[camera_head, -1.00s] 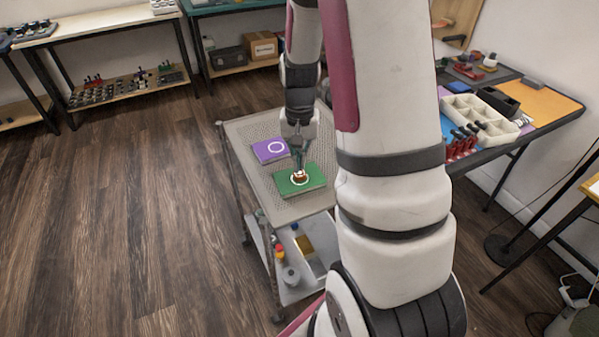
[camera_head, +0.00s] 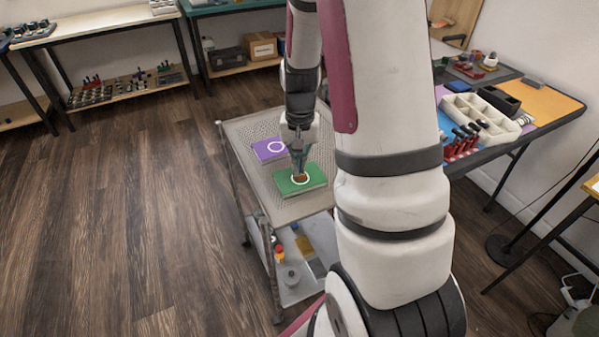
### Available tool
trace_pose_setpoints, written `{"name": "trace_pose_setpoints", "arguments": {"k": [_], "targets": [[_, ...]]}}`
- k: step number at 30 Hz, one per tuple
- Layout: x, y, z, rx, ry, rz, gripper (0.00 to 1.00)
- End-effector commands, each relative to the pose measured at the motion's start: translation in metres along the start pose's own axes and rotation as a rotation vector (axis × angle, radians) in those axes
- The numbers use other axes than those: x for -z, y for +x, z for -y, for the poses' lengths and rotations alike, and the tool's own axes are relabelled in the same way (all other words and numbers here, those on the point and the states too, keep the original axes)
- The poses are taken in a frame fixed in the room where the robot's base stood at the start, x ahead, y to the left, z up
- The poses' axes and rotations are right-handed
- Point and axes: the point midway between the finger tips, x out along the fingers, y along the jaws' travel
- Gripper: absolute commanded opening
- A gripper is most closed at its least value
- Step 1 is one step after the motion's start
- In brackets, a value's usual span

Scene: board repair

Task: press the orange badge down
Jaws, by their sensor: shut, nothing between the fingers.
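A green board (camera_head: 313,178) with a white ring lies on the top of a grey perforated cart (camera_head: 240,128). A small orange-brown badge (camera_head: 301,178) sits inside that ring, partly hidden by my gripper. My gripper (camera_head: 299,173) is shut and points down, with its tips right at the badge. I cannot tell for sure whether the tips touch it. A purple board (camera_head: 262,150) with a white ring lies behind and to the left on the same cart top.
My arm hides the cart's right side. The cart's lower shelf (camera_head: 300,292) holds several small items. A workbench (camera_head: 550,106) with a white divided tray (camera_head: 490,132) stands at the right. The wooden floor (camera_head: 130,210) on the left is clear.

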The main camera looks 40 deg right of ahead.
Motion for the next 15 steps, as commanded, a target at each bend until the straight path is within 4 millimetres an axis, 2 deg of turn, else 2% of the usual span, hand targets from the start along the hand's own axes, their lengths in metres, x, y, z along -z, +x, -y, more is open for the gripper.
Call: {"name": "trace_pose_setpoints", "arguments": {"k": [15], "targets": [[-0.0001, 0.0048, -0.0001, 0.000, 0.000, 0.000, 0.00]]}}
